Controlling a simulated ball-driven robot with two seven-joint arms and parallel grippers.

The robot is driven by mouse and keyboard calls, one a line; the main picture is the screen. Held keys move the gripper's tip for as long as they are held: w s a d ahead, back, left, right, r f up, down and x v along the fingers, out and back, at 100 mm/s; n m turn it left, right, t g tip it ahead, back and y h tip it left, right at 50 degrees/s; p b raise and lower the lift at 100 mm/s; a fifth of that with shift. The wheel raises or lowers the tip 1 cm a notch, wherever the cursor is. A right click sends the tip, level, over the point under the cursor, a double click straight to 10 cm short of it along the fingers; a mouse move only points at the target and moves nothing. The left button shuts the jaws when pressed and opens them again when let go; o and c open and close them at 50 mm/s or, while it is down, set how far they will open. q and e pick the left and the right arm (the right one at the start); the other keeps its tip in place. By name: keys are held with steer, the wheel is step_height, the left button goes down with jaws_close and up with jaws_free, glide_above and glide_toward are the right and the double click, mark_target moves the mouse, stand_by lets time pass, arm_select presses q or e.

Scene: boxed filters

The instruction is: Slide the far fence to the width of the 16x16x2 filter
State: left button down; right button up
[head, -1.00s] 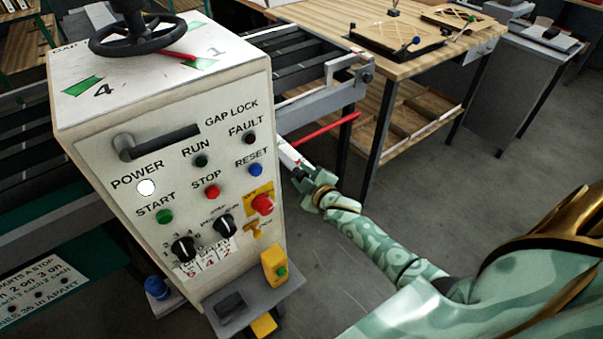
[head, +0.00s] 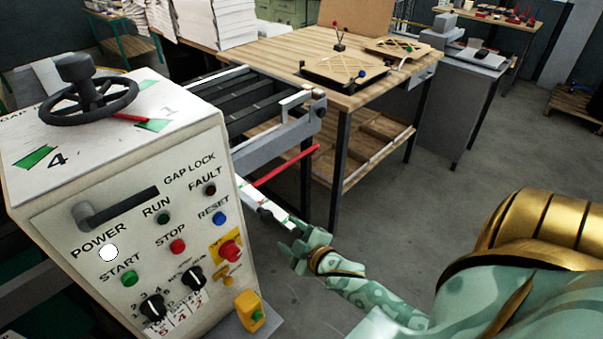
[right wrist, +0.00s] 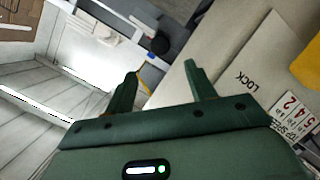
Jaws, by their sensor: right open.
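My right gripper (head: 298,250) is low beside the right side of the machine cabinet (head: 150,215), near a white strip with markings (head: 268,207). In the right wrist view its two green fingers (right wrist: 160,85) stand apart with nothing between them. I cannot tell whether it touches the strip. Behind the cabinet runs a conveyor with dark slats (head: 245,100) and a grey side rail (head: 270,143). A pale bracket (head: 297,101) sits at its right end. I cannot tell which part is the far fence. No 16x16x2 filter can be made out. My left gripper is not in view.
A red bar (head: 287,165) sticks out below the rail, above my right gripper. A handwheel (head: 88,100) tops the cabinet; a gap lock lever (head: 118,207) is on its front. A wooden bench (head: 275,52) with white stacks (head: 213,20) stands behind.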

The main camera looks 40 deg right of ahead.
steer(key=v, duration=0.4)
steer(key=shift+s, duration=0.25)
steer(key=s+f+m+g, duration=0.15)
steer(key=s+f, duration=0.25)
steer(key=f, duration=0.4)
steer(key=s+f+m+g+b, duration=0.1)
steer(key=s+f+g, duration=0.2)
steer(key=s+f, duration=0.35)
steer(key=s+f+m+g, duration=0.1)
steer(key=s+f+g, duration=0.1)
steer(key=f, duration=0.8)
steer(key=s+a+f+g+b, duration=0.2)
steer(key=s+a+f+g, duration=0.1)
steer(key=s+f, duration=0.6)
steer(key=s+a+f+m+g+b, duration=0.1)
steer(key=s+a+f+g+b, duration=0.2)
steer(key=s+f, duration=0.6)
steer(key=s+a+g, duration=0.1)
steer(key=s, duration=0.4)
steer(key=shift+s+y, duration=0.25)
steer(key=shift+y, duration=0.15)
